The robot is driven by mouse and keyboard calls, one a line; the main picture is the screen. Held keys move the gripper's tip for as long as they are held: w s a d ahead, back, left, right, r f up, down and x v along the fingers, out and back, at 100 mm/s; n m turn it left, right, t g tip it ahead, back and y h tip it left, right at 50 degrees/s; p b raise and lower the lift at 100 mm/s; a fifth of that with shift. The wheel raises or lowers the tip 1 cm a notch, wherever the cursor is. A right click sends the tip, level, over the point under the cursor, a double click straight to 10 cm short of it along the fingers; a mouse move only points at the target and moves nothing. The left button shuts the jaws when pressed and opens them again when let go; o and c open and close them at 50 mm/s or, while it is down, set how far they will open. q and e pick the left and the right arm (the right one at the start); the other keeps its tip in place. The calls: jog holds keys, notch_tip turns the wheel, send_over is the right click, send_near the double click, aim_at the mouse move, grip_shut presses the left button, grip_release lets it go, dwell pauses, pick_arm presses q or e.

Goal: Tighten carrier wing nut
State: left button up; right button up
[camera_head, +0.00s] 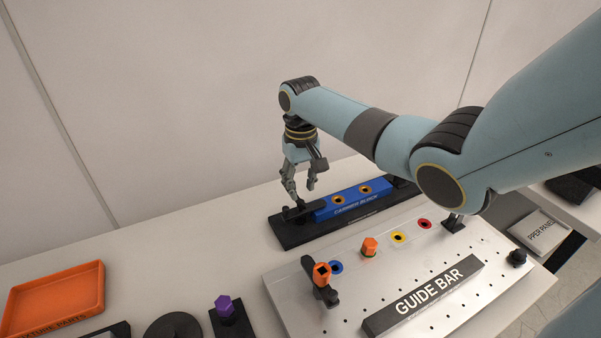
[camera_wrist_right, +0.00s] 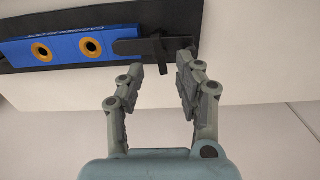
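The blue carrier block (camera_head: 352,203) lies on a black base (camera_head: 292,234) behind the guide bar plate. A black clamp arm with a wing nut (camera_head: 301,209) sits at the block's left end. My right gripper (camera_head: 304,195) points down just above that wing nut. In the right wrist view the carrier block (camera_wrist_right: 60,48) shows two orange-ringed holes, and the black wing nut (camera_wrist_right: 158,48) stands across the clamp arm. My right gripper (camera_wrist_right: 160,72) is open, its fingertips apart and close to the wing nut; I cannot tell whether they touch it. My left gripper is not in view.
In front is a silver plate (camera_head: 290,291) with the guide bar (camera_head: 424,296), an orange knob (camera_head: 322,272), an orange hex piece (camera_head: 370,245) and coloured rings. An orange tray (camera_head: 55,300) and a purple hex piece (camera_head: 224,305) are at left. The bench between tray and base is clear.

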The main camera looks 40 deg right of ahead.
aim_at(301, 204)
jog(key=shift+f+b, duration=0.75)
jog(key=shift+f, duration=0.5)
jog(key=shift+c, duration=0.3)
grip_shut()
